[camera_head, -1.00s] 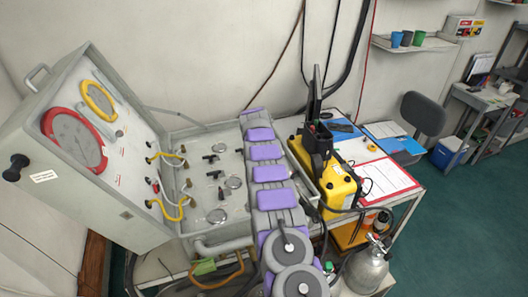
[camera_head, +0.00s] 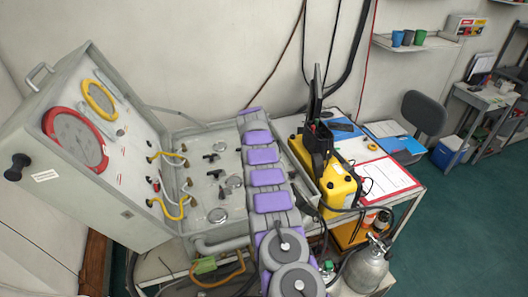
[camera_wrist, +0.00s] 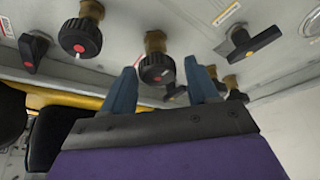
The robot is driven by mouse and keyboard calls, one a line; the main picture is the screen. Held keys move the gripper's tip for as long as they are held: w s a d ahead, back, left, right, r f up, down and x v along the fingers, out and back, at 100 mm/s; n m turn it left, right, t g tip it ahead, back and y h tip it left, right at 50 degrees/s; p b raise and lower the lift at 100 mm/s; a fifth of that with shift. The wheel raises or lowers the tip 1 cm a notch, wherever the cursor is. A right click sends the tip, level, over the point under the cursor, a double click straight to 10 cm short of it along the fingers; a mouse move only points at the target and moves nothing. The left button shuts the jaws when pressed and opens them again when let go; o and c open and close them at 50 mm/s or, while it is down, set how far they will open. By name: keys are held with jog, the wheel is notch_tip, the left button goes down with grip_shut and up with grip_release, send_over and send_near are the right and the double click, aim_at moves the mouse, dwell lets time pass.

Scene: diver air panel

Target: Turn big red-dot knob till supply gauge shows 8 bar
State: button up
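In the wrist view, the open fingers of my gripper (camera_wrist: 163,86) point up toward the panel. A round black knob with a red dot (camera_wrist: 157,68) on a brass stem shows between and beyond the fingertips; I cannot tell whether they touch it. A second, larger-looking black knob with a red dot (camera_wrist: 80,38) is to the left, clear of the fingers. In the head view, a red-ringed gauge (camera_head: 75,140) and a smaller yellow-ringed gauge (camera_head: 98,100) sit on the upright panel; their readings are too small to read. My gripper is not clearly visible there.
A black lever handle with an orange dot (camera_wrist: 248,40) is right of the fingers, and a small red-dot knob (camera_wrist: 33,50) is far left. Yellow hoses (camera_head: 168,209) loop from the panel. A yellow box (camera_head: 330,183) stands right of my arm.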

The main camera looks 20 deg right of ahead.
jog(key=shift+o, duration=1)
jog(key=shift+r, duration=0.1)
jog(key=v, duration=1.7)
jog(key=shift+s+a+r, duration=0.1)
jog(key=s+a+r+n+g+y+b, duration=0.1)
jog(key=s+a+n, duration=0.15)
jog(key=s, duration=0.55)
jog(key=s+a+r+n+b, duration=0.1)
jog(key=s+a+r, duration=0.15)
jog(key=s, duration=0.55)
jog(key=s+a+r+n+g+y+b, duration=0.1)
jog(key=s+a+n, duration=0.15)
jog(key=s, duration=0.55)
jog(key=s+a+f+n+g+b, duration=0.1)
jog(key=s+f, duration=0.2)
jog(key=s, duration=0.9)
jog(key=s+a+f+n+g+b, duration=0.1)
jog(key=s+f, duration=0.2)
jog(key=s, duration=0.8)
jog(key=s+a+f+n+g+y+b, duration=0.1)
jog(key=s+f, duration=0.2)
jog(key=s, duration=0.9)
jog(key=shift+s+a+f, duration=0.2)
jog(key=shift+s+a, duration=0.1)
jog(key=shift+a, duration=0.1)
